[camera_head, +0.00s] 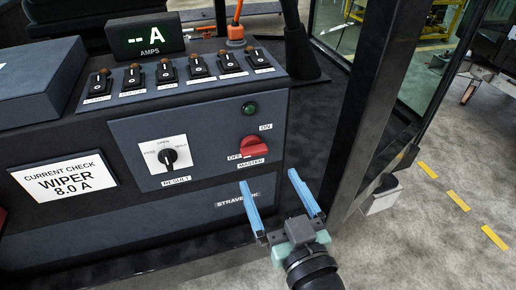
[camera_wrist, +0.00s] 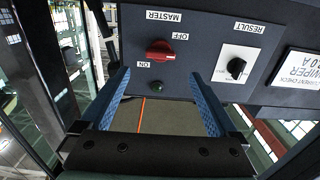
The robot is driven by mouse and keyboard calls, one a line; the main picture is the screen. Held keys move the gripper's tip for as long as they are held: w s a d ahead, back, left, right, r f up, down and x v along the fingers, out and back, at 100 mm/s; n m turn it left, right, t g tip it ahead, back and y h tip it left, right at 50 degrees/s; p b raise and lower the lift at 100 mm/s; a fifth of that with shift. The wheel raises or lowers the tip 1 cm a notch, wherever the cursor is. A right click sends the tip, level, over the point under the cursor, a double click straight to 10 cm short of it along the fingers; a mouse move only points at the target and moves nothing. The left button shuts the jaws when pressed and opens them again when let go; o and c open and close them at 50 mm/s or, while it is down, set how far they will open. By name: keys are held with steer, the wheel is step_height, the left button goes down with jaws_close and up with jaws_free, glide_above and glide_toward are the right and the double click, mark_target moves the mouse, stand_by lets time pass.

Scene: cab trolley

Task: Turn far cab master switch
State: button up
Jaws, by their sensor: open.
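The red master switch (camera_head: 253,147) sits on the front panel of the console, between the OFF and ON labels, with the MASTER label below it. Its handle points toward the OFF side. It also shows in the wrist view (camera_wrist: 159,51), upside down, ahead of the fingers. A dark green lamp (camera_head: 249,108) sits above it. My gripper (camera_head: 275,187) has blue fingers, open and empty, in front of the panel and below the switch in the head view. The fingers look apart from the switch.
A black RESULT knob (camera_head: 169,156) sits left of the switch. A row of toggle switches (camera_head: 180,71) and an AMPS display (camera_head: 146,36) reading "--A" are on top. A card (camera_head: 64,178) reads "WIPER 8.0 A". A dark cab post (camera_head: 368,90) stands close on the right.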

mark_target(256, 153)
steer(key=p+x, duration=0.1)
steer(key=x, duration=0.7)
steer(key=shift+w, duration=0.2)
steer(key=c, duration=1.4)
